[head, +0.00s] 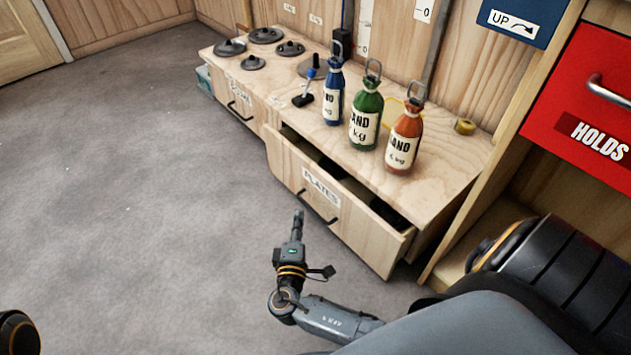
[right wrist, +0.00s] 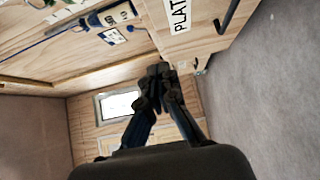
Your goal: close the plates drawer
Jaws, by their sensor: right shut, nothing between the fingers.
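The plates drawer (head: 345,219) is a wooden drawer labelled PLATES, with a dark bar handle (head: 318,208). It stands partly open in the low wooden bench, and its dark inside shows behind the front. My right gripper (head: 298,213) is shut and empty, in front of the drawer and left of the handle in the head view. I cannot tell whether it touches the drawer front. In the right wrist view the shut fingers (right wrist: 160,72) show beside the drawer front (right wrist: 205,35) with its label and handle. My left gripper is not in view.
Blue, green and orange bottles (head: 365,113) marked in kg stand on the bench top (head: 440,165). A red HOLDS drawer (head: 585,110) is at right. The grey floor (head: 120,180) is clear at left.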

